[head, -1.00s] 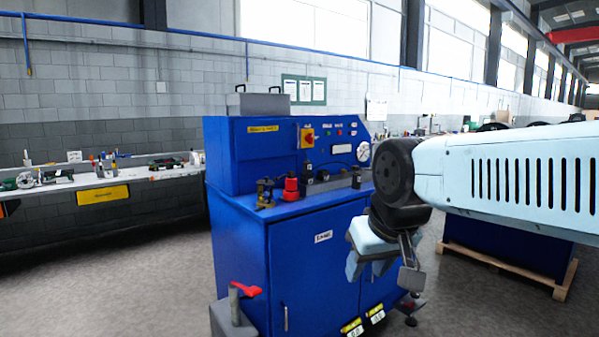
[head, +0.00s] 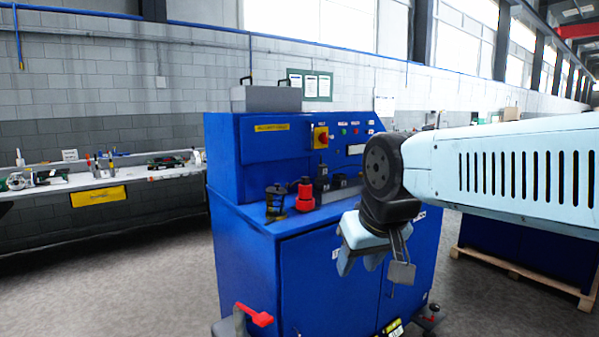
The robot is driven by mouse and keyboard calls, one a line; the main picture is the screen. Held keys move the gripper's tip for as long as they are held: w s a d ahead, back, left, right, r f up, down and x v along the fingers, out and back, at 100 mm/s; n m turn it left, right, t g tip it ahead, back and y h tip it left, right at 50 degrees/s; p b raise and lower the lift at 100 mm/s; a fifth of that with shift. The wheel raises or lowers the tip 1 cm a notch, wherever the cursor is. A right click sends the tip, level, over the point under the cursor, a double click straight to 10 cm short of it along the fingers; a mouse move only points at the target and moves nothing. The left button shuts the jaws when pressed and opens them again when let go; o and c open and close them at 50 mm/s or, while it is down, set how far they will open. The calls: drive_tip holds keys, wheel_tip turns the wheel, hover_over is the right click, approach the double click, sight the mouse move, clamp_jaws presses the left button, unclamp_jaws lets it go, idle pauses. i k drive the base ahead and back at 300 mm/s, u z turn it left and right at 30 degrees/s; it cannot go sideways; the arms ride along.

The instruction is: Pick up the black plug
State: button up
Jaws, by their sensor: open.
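Several small parts stand in a row on the ledge of the blue cabinet (head: 240,215). From left to right I see a dark part with a brass tint (head: 276,204), a red part with a dark top (head: 305,195), and a black upright part (head: 321,180). A low black part (head: 340,182) sits beside it, partly near my arm's outline. I cannot tell for sure which of the black parts is the plug. My gripper (head: 359,266) is open and empty, in front of the cabinet doors, below and to the right of the row. My arm hides the ledge's right end.
A grey box with handles (head: 266,98) sits on top of the cabinet. A red lever (head: 254,315) sticks out at its lower left front. A workbench with tools (head: 120,180) runs along the left wall. The floor at the left (head: 120,285) is clear.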

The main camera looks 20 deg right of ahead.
sight(322, 170)
drive_tip(key=i, duration=1.05)
drive_tip(key=z, duration=0.1)
